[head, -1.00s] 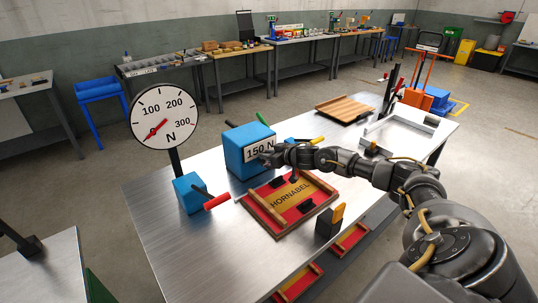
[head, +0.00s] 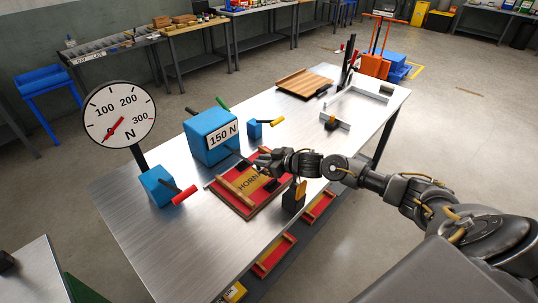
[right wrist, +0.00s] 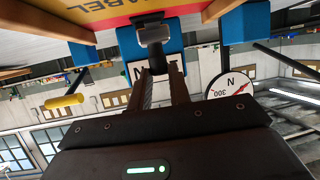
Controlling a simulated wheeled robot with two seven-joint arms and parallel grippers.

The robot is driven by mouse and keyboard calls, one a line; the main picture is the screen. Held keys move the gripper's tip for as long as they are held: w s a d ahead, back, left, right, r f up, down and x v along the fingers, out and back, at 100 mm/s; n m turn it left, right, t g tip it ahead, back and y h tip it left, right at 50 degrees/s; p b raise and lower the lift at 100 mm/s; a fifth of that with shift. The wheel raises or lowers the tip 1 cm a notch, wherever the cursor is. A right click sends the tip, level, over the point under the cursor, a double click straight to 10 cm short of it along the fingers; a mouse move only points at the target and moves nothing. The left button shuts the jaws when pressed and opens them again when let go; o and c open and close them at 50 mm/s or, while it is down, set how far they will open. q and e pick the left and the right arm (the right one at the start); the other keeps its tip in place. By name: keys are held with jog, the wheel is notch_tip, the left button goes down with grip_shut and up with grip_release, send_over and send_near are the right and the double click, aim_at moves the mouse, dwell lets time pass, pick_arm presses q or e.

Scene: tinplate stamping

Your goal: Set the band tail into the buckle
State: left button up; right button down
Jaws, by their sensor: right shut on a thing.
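My right gripper (head: 262,166) is low over the far right part of the red HORNABEL box (head: 237,189), just right of the blue 150 N block (head: 208,143). It is shut on a small dark piece, seemingly the band tail (right wrist: 155,34), at the fingertips in the right wrist view. A thin dark strip runs from the block toward the gripper. A black fitting on the box, possibly the buckle, is partly hidden by the gripper, so I cannot tell whether tail and buckle touch. My left gripper is out of view.
A round dial in newtons (head: 119,114) stands behind a small blue unit with a red handle (head: 182,195). A yellow-handled blue unit (head: 255,129) is farther back. The table's left front is bare.

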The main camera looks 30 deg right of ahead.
aim_at(264, 171)
jog(key=c, duration=1.6)
grip_release()
jog(key=shift+r, duration=0.35)
notch_tip(264, 171, up, 2)
jog(key=shift+s+r+b, duration=0.1)
jog(key=shift+r+b, duration=0.15)
jog(key=shift+b, duration=0.6)
jog(key=s+a+r, duration=0.2)
jog(key=s+r, duration=0.1)
jog(key=s, duration=0.1)
jog(key=s+a+r, duration=0.2)
jog(key=s+r, duration=0.1)
jog(key=s, duration=0.1)
jog(key=s+a+r, duration=0.2)
jog(key=s+r, duration=0.1)
jog(key=s, duration=0.1)
jog(key=shift+s+a+r, duration=0.1)
jog(key=shift+s+r, duration=0.1)
jog(key=shift+r, duration=0.2)
jog(key=shift+f, duration=0.1)
